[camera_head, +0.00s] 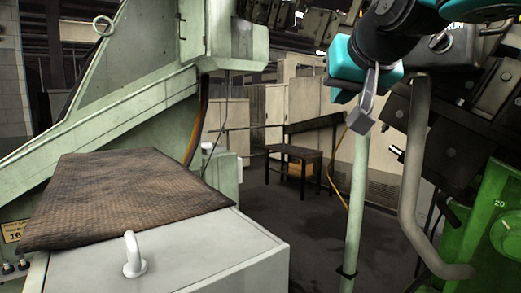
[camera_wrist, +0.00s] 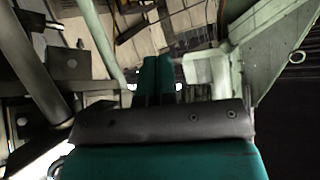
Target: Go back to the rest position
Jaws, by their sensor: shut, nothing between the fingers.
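My gripper shows in the wrist view (camera_wrist: 158,76) with its two teal fingers side by side, touching or nearly so, and nothing held between them. In the head view my teal and black arm end is high at the upper right, in front of dark machinery.
A brown textured mat (camera_head: 130,195) lies on a pale cabinet (camera_head: 220,255) with a white handle (camera_head: 134,255). A pale green post (camera_head: 356,200) and a curved grey pipe (camera_head: 414,170) stand below my arm. Green machinery (camera_head: 495,220) is at right. Open floor (camera_head: 290,225) lies in the middle.

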